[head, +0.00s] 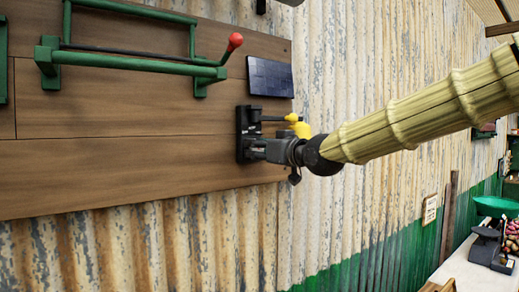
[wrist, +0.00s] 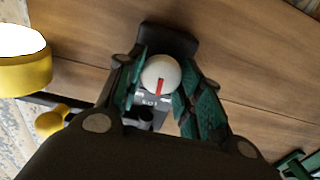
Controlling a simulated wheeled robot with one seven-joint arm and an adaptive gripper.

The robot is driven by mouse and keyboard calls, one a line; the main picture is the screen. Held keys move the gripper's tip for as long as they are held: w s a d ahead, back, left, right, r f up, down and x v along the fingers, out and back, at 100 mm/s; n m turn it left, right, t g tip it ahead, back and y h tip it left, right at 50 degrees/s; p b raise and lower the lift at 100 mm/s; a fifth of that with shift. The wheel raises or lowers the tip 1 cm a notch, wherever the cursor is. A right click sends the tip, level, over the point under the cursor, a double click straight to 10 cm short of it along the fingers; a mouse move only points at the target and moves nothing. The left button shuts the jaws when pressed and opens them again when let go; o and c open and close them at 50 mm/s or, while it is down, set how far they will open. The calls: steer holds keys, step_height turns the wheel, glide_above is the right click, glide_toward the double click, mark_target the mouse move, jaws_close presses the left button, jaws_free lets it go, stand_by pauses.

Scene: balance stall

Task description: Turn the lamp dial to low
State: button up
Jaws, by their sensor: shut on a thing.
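The lamp dial (wrist: 158,70) is a round white knob with a red pointer mark, seen in the wrist view. The mark points down in the picture, toward small white lettering too small to read surely. My gripper (head: 250,150) is at the dial's black backplate (head: 243,121) on the wooden board. In the wrist view its green-padded fingers are closed around the dial, one on each side. In the head view the gripper hides the dial. The yellow lamp (wrist: 25,73) shows a bright white face in the wrist view, and its yellow body (head: 301,130) is beside my gripper in the head view.
A black rod with a yellow knob (wrist: 50,122) lies close to my gripper. A green bar frame with a red-tipped lever (head: 235,41) and a dark panel (head: 270,77) are above on the board (head: 110,165). Corrugated wall (head: 370,210) lies below and right.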

steer(key=shift+m+b, duration=0.3)
steer(key=shift+m, duration=0.5)
steer(key=o, duration=1)
steer(key=v, duration=1.2)
